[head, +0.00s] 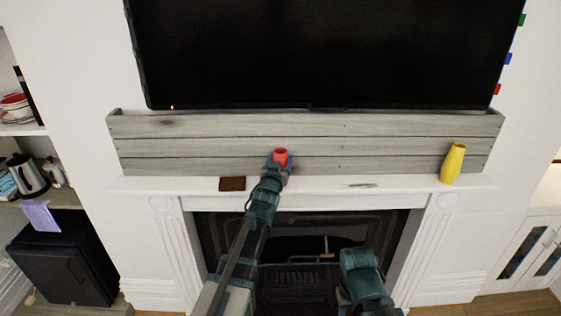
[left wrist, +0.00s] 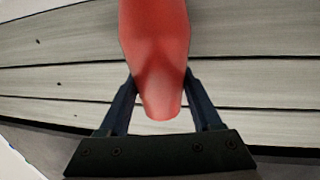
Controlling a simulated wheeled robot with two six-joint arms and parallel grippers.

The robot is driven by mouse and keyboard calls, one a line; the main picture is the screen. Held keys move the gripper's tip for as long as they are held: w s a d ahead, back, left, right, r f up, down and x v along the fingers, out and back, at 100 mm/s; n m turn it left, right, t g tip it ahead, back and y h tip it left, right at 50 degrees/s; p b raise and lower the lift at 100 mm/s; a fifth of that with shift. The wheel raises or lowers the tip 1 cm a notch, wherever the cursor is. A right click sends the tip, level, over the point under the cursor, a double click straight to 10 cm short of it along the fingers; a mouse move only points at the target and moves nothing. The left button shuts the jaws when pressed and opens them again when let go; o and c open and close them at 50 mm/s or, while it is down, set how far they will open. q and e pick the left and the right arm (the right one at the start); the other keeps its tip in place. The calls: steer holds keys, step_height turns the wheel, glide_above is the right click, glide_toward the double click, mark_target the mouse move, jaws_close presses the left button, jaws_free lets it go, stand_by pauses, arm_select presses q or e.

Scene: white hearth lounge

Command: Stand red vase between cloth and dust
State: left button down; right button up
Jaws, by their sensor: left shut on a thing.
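The red vase (head: 281,156) is in my left gripper (head: 279,165), in front of the wooden boards above the mantel. In the left wrist view the red vase (left wrist: 155,55) sits between the two fingers of the left gripper (left wrist: 160,100), which are shut on it. A folded brown cloth (head: 232,184) lies on the white mantel shelf, left of the gripper. A thin grey patch of dust (head: 362,185) lies on the shelf to the right. Whether the vase's base touches the shelf is hidden by the gripper. My right gripper is not clearly visible.
A yellow vase (head: 453,163) stands at the right end of the mantel shelf (head: 410,184). Grey wooden boards (head: 400,147) rise behind the shelf, below a black television (head: 320,50). The shelf is bare between the dust and the yellow vase. The fireplace (head: 310,228) opens below.

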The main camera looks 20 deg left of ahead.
arm_select(q)
steer(key=shift+c, duration=0.5)
jaws_free()
